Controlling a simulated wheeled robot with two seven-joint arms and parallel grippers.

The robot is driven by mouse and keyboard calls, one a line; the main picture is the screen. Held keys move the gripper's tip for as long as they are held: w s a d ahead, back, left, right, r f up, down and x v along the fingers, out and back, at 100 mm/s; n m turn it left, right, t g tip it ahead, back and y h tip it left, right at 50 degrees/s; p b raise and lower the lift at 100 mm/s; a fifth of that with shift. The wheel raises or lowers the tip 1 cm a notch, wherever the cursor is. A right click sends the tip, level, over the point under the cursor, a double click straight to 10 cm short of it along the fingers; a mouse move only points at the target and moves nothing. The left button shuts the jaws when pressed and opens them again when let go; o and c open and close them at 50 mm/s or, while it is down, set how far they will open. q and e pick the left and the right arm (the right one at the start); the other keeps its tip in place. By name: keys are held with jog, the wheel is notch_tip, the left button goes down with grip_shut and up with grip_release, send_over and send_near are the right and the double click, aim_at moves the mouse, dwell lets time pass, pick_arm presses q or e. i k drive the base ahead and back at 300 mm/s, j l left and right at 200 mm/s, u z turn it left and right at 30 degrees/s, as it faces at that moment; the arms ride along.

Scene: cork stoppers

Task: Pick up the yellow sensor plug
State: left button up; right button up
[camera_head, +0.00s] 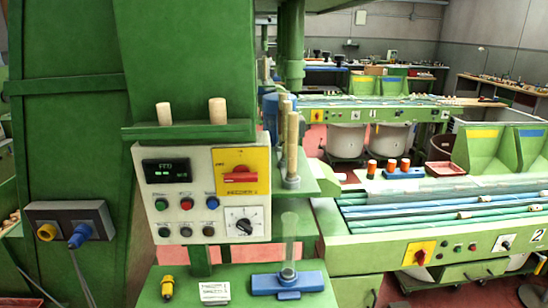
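A small yellow plug (168,287) with a dark tip stands or lies on the green ledge at the bottom of the view, left of a white label block. It looks like the sensor plug. A second yellow plug (46,232) sits in a grey socket box on the green machine's left side, beside a blue plug (79,235) with a cable. Neither of my grippers shows in the head view, and nothing touches either yellow plug.
On the ledge are the white block (214,292) and a blue base (287,283) holding a clear tube (289,240). A control panel (201,192) rises behind. Two corks (218,111) stand on a shelf above it. A green conveyor machine (430,240) is at right.

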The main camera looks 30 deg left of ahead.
aim_at(167, 284)
jog(key=u, duration=1.7)
